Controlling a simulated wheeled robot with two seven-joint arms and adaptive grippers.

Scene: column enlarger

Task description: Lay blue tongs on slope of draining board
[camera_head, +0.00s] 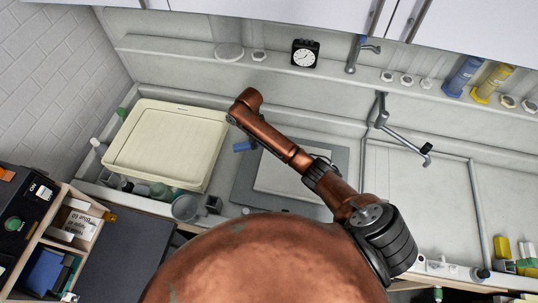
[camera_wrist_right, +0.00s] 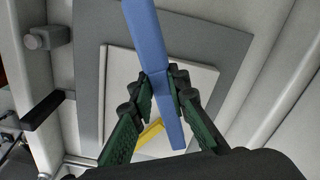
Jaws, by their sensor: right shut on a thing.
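The blue tongs (camera_wrist_right: 158,60) are clamped between the green fingers of my right gripper (camera_wrist_right: 160,92) in the right wrist view. In the head view a blue end (camera_head: 243,146) shows beside my copper arm; the arm hides the gripper there. A pale flat board (camera_head: 285,178) with a grey surround (camera_head: 243,184) lies below; it also shows behind the tongs in the wrist view (camera_wrist_right: 193,78). I take it for the draining board, but its slope cannot be judged. The tongs appear above it; contact is not visible. My left gripper is out of view.
A yellow piece (camera_wrist_right: 151,132) shows behind the fingers. A large cream tray (camera_head: 165,147) stands left of the board. A grey cup (camera_head: 185,207) and small bottles stand near the front edge. A tap (camera_head: 385,120) and pipes are at right.

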